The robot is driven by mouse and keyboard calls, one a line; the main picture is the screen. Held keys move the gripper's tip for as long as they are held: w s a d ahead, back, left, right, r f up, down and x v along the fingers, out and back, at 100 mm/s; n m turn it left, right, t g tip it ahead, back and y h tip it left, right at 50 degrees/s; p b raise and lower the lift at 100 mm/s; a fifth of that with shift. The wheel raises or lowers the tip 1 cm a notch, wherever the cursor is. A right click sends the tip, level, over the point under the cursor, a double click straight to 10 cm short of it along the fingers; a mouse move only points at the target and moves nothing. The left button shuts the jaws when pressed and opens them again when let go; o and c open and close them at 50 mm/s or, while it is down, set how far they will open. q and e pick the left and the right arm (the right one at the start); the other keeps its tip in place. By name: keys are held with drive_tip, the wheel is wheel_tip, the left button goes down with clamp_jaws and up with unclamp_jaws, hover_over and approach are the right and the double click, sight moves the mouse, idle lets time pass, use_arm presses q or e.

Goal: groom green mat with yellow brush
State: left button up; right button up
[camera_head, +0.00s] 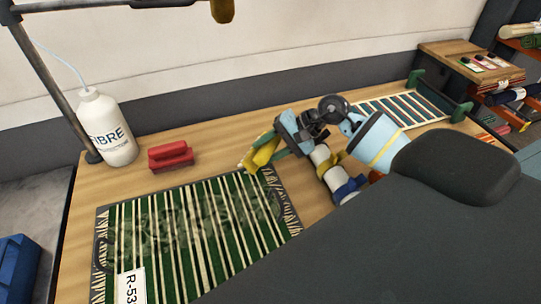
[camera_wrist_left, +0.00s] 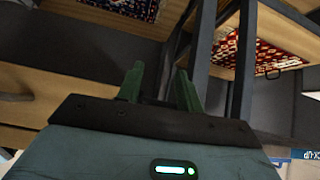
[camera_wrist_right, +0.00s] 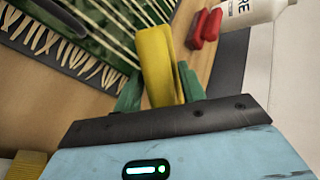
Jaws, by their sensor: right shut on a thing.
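The green mat (camera_head: 205,225) with cream stripes lies on the wooden table in the head view, with a mottled, matted-looking patch across its middle. Its fringed right end also shows in the right wrist view (camera_wrist_right: 95,40). My right gripper (camera_head: 275,147) is shut on the yellow brush (camera_head: 262,153), just beyond the mat's far right corner. In the right wrist view the yellow brush (camera_wrist_right: 157,62) stands between the green fingers; its bristles are hidden. My left gripper (camera_wrist_left: 160,88) is open and empty, and away from the table; it is not visible in the head view.
A red block-like brush (camera_head: 171,156) lies behind the mat. A white FIBRE bottle (camera_head: 106,130) stands at the table's back left, by a dark post (camera_head: 50,85). Another striped mat (camera_head: 405,110) lies at the right. Bare wood lies between the red brush and my right gripper.

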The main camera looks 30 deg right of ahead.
drive_tip(key=shift+r+p, duration=0.45)
drive_tip(key=shift+r, duration=1.95)
drive_tip(key=s+a+r+m, duration=0.1)
drive_tip(key=s+a+r, duration=0.1)
drive_tip(key=s+a, duration=0.5)
drive_tip(key=shift+a+r+t+h, duration=0.3)
drive_tip(key=shift+a, duration=0.7)
drive_tip(key=shift+w, duration=0.1)
